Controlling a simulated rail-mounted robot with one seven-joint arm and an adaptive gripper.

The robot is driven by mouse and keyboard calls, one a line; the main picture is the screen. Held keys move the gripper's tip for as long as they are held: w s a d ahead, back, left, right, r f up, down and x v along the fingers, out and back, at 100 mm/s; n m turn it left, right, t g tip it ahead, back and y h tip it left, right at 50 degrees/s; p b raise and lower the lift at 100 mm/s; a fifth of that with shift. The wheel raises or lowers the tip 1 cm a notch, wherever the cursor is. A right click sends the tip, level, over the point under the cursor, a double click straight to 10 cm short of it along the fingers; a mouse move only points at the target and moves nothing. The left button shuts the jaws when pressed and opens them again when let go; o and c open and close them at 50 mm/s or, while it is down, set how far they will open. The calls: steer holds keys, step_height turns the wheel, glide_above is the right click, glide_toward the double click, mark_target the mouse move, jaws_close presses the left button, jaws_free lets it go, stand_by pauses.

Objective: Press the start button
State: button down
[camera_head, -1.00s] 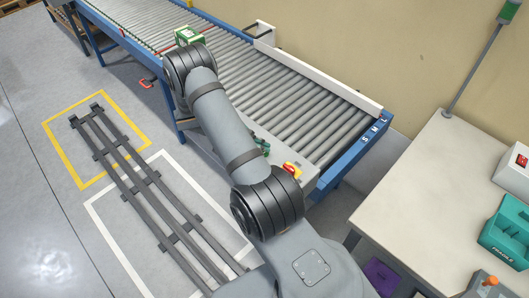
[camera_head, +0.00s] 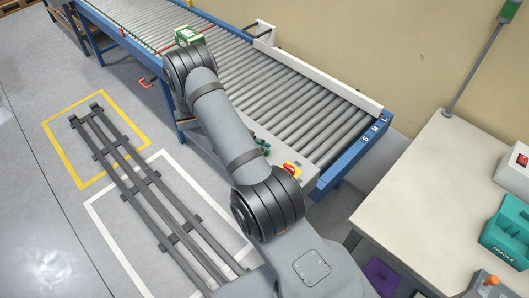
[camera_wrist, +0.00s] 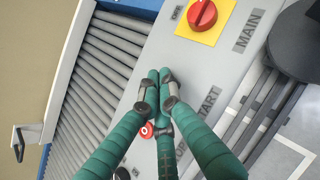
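The control panel (camera_wrist: 200,62) is a grey box at the near end of the conveyor, also seen in the head view (camera_head: 303,177). Its "START" label (camera_wrist: 209,103) shows just right of my fingers; the start button itself is not clearly visible and may be hidden behind them. My gripper (camera_wrist: 159,82) has green fingers with their tips drawn together over the panel, with nothing seen held. I cannot tell whether the tips touch the panel. In the head view, only a little green of the gripper shows beside my arm.
A red rotary switch (camera_wrist: 203,14) on a yellow plate, labelled "MAIN", sits above the fingers. A red button (camera_wrist: 147,130) is partly covered by them. The roller conveyor (camera_head: 285,97) runs alongside. A table (camera_head: 428,205) with a teal "FRAGILE" box (camera_head: 506,236) stands at right.

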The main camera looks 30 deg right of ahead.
steer(key=shift+f+b, duration=0.4)
steer(key=shift+f, duration=0.2)
stand_by(0.5)
steer(key=shift+r, duration=0.15)
steer(key=shift+r+p, duration=0.6)
steer(key=shift+r, duration=0.05)
step_height(320, 180, up, 5)
steer(key=p, duration=0.4)
stand_by(0.4)
